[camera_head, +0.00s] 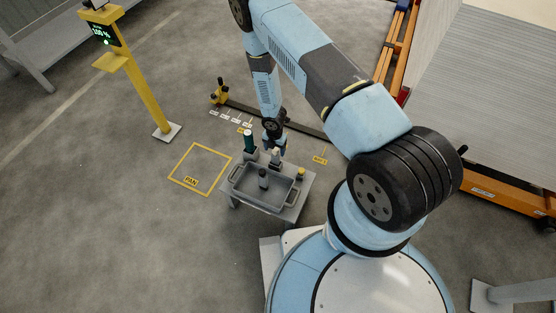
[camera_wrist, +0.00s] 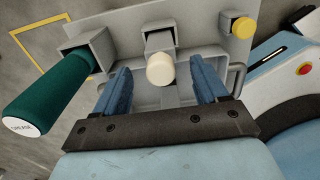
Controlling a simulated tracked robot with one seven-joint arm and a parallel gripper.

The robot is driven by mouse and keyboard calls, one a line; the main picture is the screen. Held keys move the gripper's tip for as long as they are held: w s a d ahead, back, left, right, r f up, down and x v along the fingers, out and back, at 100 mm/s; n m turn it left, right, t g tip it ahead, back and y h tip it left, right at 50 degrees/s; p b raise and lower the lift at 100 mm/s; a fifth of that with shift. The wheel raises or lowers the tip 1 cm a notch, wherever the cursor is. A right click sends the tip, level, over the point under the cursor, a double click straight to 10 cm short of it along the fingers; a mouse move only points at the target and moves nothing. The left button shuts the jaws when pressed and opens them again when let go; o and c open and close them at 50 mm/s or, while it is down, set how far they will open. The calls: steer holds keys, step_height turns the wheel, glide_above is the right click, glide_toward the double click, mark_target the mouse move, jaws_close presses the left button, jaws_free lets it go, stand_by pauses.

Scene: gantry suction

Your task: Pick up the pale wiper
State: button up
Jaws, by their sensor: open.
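The pale wiper (camera_wrist: 160,68) shows in the wrist view as a cream round end on a grey body. It stands at a square grey holder on the grey stand. In the head view its pale top (camera_head: 275,153) is just below my gripper (camera_head: 273,142). In the wrist view my gripper (camera_wrist: 161,75) is open, with one blue finger on each side of the wiper. Gaps show between the wiper and both fingers. Whether the fingertips reach down to its body depth is hard to tell.
A green grease tube (camera_wrist: 50,92) stands left of the wiper, close to the left finger. A yellow-capped item (camera_wrist: 243,28) is at the right. A yellow floor square (camera_head: 182,150) and yellow post (camera_head: 140,80) lie left.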

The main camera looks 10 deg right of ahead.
mark_target(275, 154)
steer(key=shift+s+f, duration=0.2)
steer(key=shift+f, duration=2.4)
steer(key=shift+c, duration=0.2)
steer(key=c, duration=1)
